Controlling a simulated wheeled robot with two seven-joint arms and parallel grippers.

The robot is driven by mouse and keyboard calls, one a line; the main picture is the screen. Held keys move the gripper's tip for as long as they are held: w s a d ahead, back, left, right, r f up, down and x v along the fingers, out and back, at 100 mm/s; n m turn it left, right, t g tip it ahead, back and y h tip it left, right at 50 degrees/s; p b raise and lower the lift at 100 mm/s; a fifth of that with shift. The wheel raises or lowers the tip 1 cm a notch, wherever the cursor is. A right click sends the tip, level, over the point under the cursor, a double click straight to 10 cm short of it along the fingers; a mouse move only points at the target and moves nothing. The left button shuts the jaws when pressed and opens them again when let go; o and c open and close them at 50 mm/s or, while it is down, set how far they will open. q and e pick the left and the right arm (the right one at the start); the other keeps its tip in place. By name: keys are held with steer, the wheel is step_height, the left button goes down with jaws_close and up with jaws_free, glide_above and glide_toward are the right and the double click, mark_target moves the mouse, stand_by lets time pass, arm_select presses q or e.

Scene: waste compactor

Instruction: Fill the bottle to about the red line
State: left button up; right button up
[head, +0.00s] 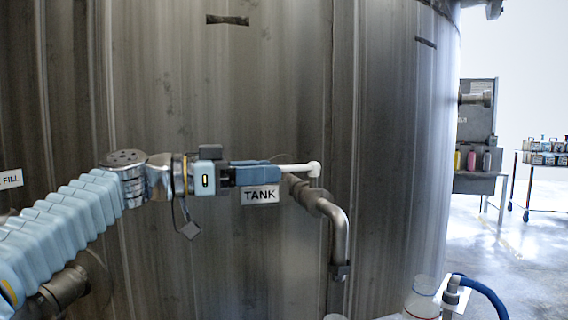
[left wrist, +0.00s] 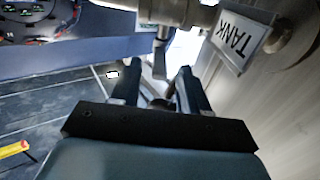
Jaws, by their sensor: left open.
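My left gripper (head: 278,174) is at the tank's front, just above the TANK label (head: 260,195). Its fingers point right, toward a white lever handle (head: 300,168) on the tank's outlet pipe (head: 340,235). In the left wrist view the gripper (left wrist: 160,80) is open, with the two fingers apart and grey pipework beyond the gap. I cannot tell whether the fingers touch the lever. A clear bottle (head: 422,290) stands at the bottom right, partly cut off by the frame edge, with a faint reddish line on it. Its fill level is unclear. My right gripper is not in view.
The large metal tank (head: 390,150) fills most of the head view. A FILL label (head: 10,179) is at far left. A blue hose (head: 485,288) curves beside the bottle. A cart (head: 545,160) with containers stands at back right, with open floor before it.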

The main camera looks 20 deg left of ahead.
mark_target(309, 169)
arm_select(q)
steer(key=shift+p+x, duration=0.4)
steer(key=shift+x, duration=1.8)
jaws_close()
